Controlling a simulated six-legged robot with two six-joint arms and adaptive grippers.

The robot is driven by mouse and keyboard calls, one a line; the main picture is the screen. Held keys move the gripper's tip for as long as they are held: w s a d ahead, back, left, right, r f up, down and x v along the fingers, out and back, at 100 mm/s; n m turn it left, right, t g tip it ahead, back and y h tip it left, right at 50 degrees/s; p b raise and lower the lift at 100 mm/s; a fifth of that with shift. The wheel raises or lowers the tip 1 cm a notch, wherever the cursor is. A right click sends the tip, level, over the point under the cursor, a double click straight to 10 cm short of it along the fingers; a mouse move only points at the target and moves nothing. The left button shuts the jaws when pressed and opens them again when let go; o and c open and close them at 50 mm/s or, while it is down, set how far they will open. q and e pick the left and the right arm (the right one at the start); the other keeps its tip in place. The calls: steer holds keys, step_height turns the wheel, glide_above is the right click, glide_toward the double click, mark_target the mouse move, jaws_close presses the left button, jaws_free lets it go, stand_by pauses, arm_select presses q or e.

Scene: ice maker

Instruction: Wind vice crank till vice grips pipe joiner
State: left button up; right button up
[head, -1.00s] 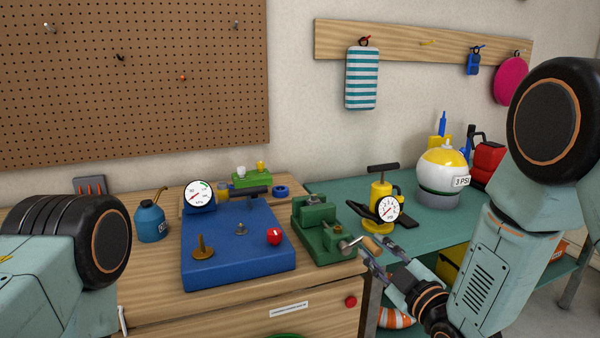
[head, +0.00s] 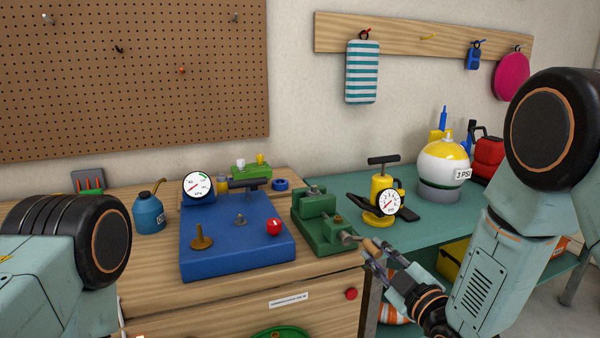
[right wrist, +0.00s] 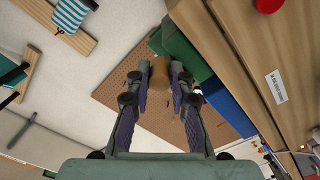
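The green vice (head: 312,230) stands at the right front of the wooden bench. Its metal crank points to the lower right and ends in a wooden handle (head: 372,246). My right gripper (head: 372,252) is at this handle. In the right wrist view the handle (right wrist: 158,72) lies between the fingertips, which are closed about it. A small greyish piece (head: 314,189) shows at the top of the vice; I cannot tell if it is the pipe joiner or whether the jaws touch it. My left gripper is out of view; only my left arm shows at left.
A blue base (head: 235,255) with a gauge, brass post and red knob stands left of the vice. A yellow pump (head: 382,190) with a gauge and a white-yellow tank (head: 440,165) stand on the green table behind. A blue oil can (head: 149,214) is at left.

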steer(key=o, duration=0.5)
steer(key=shift+f, duration=0.1)
steer(key=shift+c, duration=0.2)
steer(key=shift+s, duration=0.1)
steer(key=p+v, duration=0.1)
steer(key=v, duration=0.6)
